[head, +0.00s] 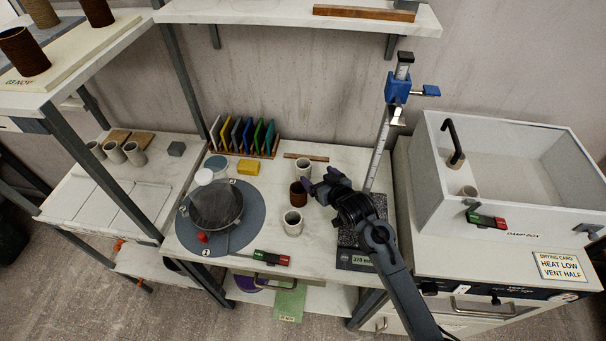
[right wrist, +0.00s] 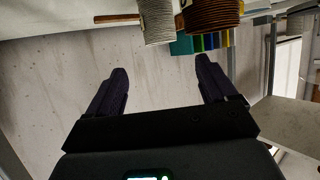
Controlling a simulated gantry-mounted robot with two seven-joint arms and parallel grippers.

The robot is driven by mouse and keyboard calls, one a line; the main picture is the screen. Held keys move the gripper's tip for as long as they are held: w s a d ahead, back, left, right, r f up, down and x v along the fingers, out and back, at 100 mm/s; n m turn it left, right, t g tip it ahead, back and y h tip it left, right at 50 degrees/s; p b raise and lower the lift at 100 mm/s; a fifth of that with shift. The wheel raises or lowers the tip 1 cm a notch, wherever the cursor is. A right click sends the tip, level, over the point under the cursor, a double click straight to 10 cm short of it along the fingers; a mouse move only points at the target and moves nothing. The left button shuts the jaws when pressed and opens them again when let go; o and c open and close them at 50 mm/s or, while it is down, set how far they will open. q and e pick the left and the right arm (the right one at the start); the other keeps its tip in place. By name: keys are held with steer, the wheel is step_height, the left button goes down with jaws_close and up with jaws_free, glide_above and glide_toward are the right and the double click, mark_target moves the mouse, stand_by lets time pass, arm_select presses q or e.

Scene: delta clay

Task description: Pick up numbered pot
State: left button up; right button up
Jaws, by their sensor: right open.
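Several small pots stand on the middle table: a brown pot (head: 298,194), a pale pot behind it (head: 304,168) and a pale pot in front (head: 293,223). I cannot read a number on any of them. My right gripper (head: 320,181) is open just right of the brown pot, with no pot between its fingers. In the right wrist view, the open fingers (right wrist: 161,66) point toward a ribbed pale pot (right wrist: 157,20) and a ribbed brown pot (right wrist: 210,14), both near the top edge and partly cut off. My left gripper is not in view.
A round grey turntable (head: 254,237) holds a dark mesh-covered bowl on the left. Coloured tiles (head: 243,137) stand in a rack behind. A scale with a tall gauge (head: 377,150) is beside my right arm. A white drying box (head: 520,150) is at right.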

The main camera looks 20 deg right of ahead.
mark_target(300, 161)
steer(key=x, duration=0.4)
steer(key=shift+w+a+f+b, duration=0.1)
steer(key=shift+w+f+b, duration=0.1)
steer(key=shift+b, duration=0.1)
steer(key=b+x, duration=0.1)
steer(key=x, duration=0.2)
steer(key=shift+w+f, duration=0.1)
steer(key=shift+w, duration=0.2)
steer(key=shift+w+a+f, duration=0.1)
steer(key=shift+w+f, duration=0.1)
steer(key=shift+w, duration=0.3)
steer(key=c, duration=1.1)
steer(key=shift+c, duration=0.4)
steer(key=shift+r, duration=0.1)
